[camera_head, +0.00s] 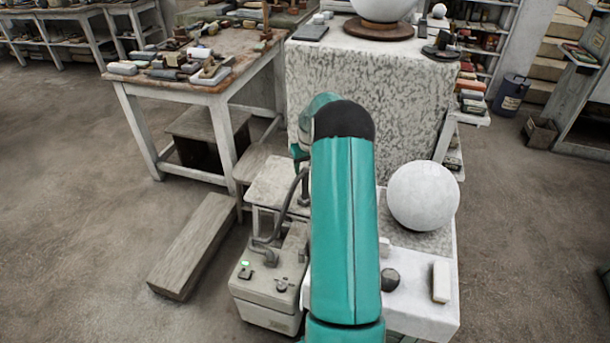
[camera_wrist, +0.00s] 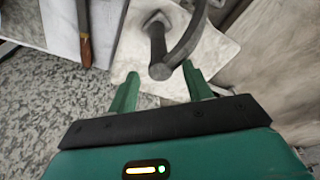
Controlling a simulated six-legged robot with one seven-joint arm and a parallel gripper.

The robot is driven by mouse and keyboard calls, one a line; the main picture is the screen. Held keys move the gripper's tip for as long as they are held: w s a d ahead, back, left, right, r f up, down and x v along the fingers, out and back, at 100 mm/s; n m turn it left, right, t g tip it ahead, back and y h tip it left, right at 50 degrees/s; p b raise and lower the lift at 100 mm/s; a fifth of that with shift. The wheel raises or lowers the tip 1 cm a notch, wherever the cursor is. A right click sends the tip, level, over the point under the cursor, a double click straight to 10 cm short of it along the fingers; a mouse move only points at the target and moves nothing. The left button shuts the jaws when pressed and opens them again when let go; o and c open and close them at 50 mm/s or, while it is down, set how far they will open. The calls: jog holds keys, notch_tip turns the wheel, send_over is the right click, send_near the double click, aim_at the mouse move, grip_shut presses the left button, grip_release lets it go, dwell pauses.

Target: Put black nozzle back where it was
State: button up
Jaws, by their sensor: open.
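The black nozzle (camera_wrist: 157,45) shows in the wrist view as a dark, stubby cylinder with a rounded near end. It is over a pale square surface (camera_wrist: 130,62), and a grey hose (camera_wrist: 190,35) curves close beside it. My gripper (camera_wrist: 157,74) is open, its two green fingers spread. The nozzle's near end is around the gap between the fingertips, with no finger visibly touching it. In the head view my teal arm hides most of my gripper. There the hose (camera_head: 299,185) rises from a grey machine (camera_head: 270,285) to a low pale stand (camera_head: 272,185).
A white plaster sphere (camera_head: 423,196) rests on a low white block (camera_head: 425,318) right of my arm. A speckled plinth (camera_head: 365,90) stands behind and a cluttered workbench (camera_head: 215,85) at left. A wooden beam (camera_head: 195,245) lies on the floor. A brown-handled tool (camera_wrist: 85,45) is at upper left in the wrist view.

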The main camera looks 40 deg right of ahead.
jog(key=r, duration=0.3)
jog(key=s+r, duration=0.1)
jog(key=r, duration=0.1)
jog(key=shift+a+r, duration=0.25)
jog(key=s+a+r+n+t, duration=0.1)
jog(key=a+r, duration=0.8)
jog(key=a, duration=0.4)
jog(key=s+a+r+n, duration=0.1)
jog(key=s+a+r, duration=0.1)
jog(key=a+r, duration=0.9)
jog(key=s+a+r+n+t, duration=0.1)
jog(key=s+a+n+t, duration=0.1)
jog(key=s+a, duration=1.9)
jog(key=shift+s+a+r+n+t+y, duration=0.2)
jog(key=shift+s+a+n+t+y, duration=0.1)
jog(key=shift+s+a+y, duration=0.1)
jog(key=shift+d, duration=0.15)
